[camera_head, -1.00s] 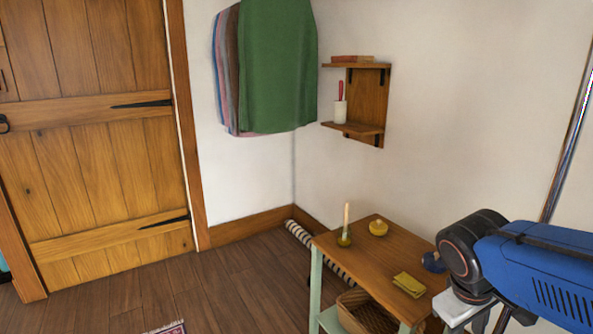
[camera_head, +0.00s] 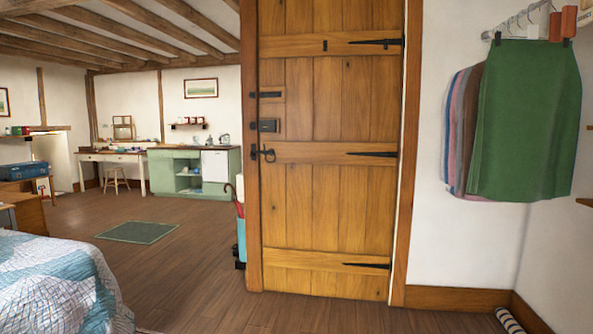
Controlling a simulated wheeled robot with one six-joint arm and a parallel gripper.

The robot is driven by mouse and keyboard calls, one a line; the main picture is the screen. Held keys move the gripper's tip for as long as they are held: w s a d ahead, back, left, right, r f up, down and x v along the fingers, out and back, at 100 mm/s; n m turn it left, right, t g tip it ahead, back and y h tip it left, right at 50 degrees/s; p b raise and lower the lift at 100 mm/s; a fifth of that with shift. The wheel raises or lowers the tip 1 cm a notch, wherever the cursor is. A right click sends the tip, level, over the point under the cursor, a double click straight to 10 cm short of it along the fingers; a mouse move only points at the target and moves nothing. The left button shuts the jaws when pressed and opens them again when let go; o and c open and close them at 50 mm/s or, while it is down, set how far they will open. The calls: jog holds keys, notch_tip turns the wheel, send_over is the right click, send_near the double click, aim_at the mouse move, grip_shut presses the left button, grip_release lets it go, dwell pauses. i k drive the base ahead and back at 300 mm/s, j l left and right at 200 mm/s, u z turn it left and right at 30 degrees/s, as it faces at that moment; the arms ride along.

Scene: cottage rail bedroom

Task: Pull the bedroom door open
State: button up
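The bedroom door (camera_head: 328,210) is a tall door of wooden planks with crossboards, and it looks shut in its wooden frame. Black strap hinges (camera_head: 372,154) run along its right side. On its left side are a black ring handle (camera_head: 264,153), a dark lock box (camera_head: 267,125) above it and a dark bolt (camera_head: 266,94) higher up. My gripper and arm are not in view.
A bed with a patchwork quilt (camera_head: 60,285) stands at the lower left. A blue umbrella stand (camera_head: 241,238) is just left of the door frame. Clothes (camera_head: 525,120) hang at the right. The wooden floor (camera_head: 190,280) before the door looks clear.

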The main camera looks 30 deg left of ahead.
aim_at(329, 191)
jog(key=u, duration=1.05)
jog(key=i+j, duration=0.8)
jog(key=i, duration=0.25)
jog(key=i+j+u, duration=0.1)
jog(key=i+j, duration=0.3)
jog(key=i, duration=0.1)
